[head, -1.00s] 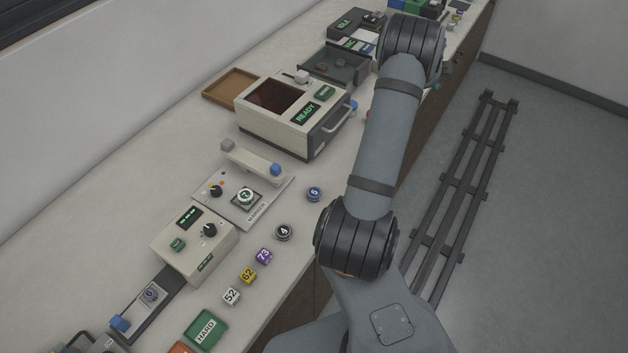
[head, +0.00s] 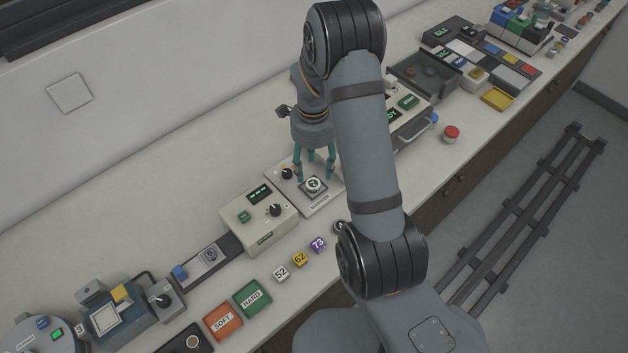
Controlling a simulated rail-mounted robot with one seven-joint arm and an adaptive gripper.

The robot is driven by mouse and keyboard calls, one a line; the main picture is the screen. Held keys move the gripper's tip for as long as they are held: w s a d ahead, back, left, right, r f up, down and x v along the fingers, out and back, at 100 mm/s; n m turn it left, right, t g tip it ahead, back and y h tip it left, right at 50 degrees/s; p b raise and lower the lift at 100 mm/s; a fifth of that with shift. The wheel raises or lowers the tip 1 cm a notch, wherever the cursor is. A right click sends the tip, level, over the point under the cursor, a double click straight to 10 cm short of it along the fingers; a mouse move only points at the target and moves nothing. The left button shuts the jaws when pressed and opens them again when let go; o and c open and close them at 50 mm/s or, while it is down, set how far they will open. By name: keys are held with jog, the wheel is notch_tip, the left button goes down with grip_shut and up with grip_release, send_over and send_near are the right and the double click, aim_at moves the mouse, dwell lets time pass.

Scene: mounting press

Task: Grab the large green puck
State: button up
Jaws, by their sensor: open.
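The gripper is open and empty. Whether the fingers touch the plate or puck cannot be told. My arm hides part of the plate's right side.
A control box (head: 258,220) stands left of the plate. A black puck (head: 339,226) is partly behind my arm. A red button (head: 451,133) is at right.

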aim_at(313, 184)
jog(key=shift+w+f+p, duration=0.25)
jog(key=shift+f+p, duration=0.55)
jog(key=shift+f, duration=1.1)
jog(key=shift+w+f+p, duration=0.2)
jog(key=shift+f+p, duration=0.55)
jog(key=shift+f, duration=1.15)
jog(key=shift+c, duration=1.2)
jog(key=c, duration=1)
jog(key=shift+r, duration=0.15)
